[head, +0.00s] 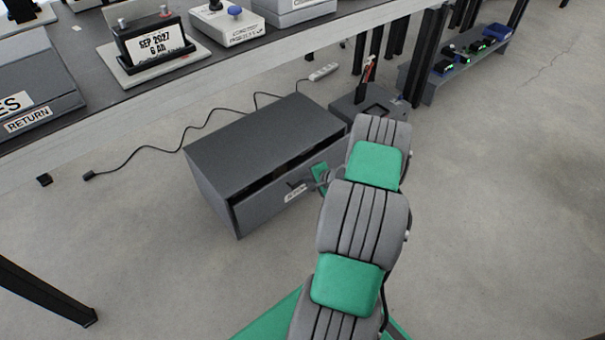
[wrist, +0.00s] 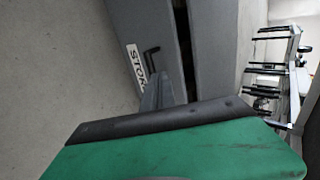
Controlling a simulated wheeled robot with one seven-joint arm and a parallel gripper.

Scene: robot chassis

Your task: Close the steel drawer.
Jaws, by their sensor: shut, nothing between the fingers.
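The steel drawer (head: 283,192) is the dark grey front of a low grey cabinet (head: 262,137) on the floor under the bench. It stands slightly open, with a dark gap along its top edge. A pale label and a small dark handle are on its front; both also show on the drawer in the wrist view (wrist: 168,40). My gripper (head: 318,180) is at the drawer front, right of the label, partly hidden by my arm. In the wrist view its grey fingers (wrist: 162,92) are together, close to the drawer front beside the handle. I cannot tell whether they touch it.
A workbench (head: 190,85) stands above and behind the cabinet. A grey box (head: 368,105) with tools stands right of the cabinet. A black cable (head: 150,146) lies on the floor at left. A dark table leg (head: 45,295) is at lower left. The floor before the drawer is clear.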

